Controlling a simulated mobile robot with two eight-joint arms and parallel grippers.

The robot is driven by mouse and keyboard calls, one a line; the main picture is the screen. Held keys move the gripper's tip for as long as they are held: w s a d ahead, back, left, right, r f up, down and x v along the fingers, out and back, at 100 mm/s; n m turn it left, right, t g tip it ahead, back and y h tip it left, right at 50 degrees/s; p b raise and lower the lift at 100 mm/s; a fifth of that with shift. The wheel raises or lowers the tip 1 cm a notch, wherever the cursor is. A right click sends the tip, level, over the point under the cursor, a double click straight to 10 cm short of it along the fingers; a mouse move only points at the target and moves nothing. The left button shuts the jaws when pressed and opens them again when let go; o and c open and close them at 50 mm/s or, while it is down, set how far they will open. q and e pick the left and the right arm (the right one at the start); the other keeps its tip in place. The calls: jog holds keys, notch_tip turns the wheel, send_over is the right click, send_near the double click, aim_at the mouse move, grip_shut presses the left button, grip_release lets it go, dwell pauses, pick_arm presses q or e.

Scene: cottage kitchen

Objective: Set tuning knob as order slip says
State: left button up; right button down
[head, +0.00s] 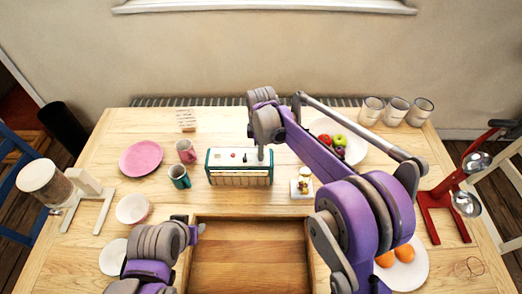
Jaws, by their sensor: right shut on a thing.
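A teal and cream radio (239,179) stands on the wooden table, a little behind the tray. Small knobs or marks show on its upper face. A white slip with lines of writing (186,119) is at the back left of the table; its words are too small to read. My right gripper (261,153) reaches down to the right part of the radio's top and is shut on what seems to be the tuning knob, which it hides. My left gripper (199,231) is low over the left edge of the tray, apart from the radio; its jaws are too small to judge.
A pink plate (141,158), two mugs (186,151) (179,177) and a bowl (133,209) are left of the radio. A small stand with food (302,185) is close on its right. A fruit plate (355,151) is behind my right arm. The wooden tray (250,262) is empty.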

jog(key=m, duration=0.4)
jog(key=shift+m+b, duration=0.3)
jog(key=shift+b, duration=0.1)
jog(key=m, duration=0.4)
jog(key=shift+m+b, duration=0.3)
jog(key=m, duration=0.4)
jog(key=shift+a+m+h, duration=0.1)
jog(key=shift+m+h, duration=0.2)
jog(key=m, duration=0.5)
jog(key=shift+w+g+b, duration=0.1)
jog(key=shift+g+b, duration=0.2)
jog(key=m, duration=0.5)
jog(key=shift+m, duration=0.4)
jog(key=m, duration=0.4)
jog(key=shift+g, duration=0.3)
jog(key=m, duration=0.5)
jog(key=shift+m, duration=0.4)
pick_arm(q)
jog(key=shift+s+f, duration=0.35)
jog(key=shift+f, duration=0.55)
jog(key=shift+s+f, duration=0.35)
jog(key=shift+f, duration=0.55)
pick_arm(e)
jog(key=shift+m+y, duration=0.4)
jog(key=shift+m, duration=2.2)
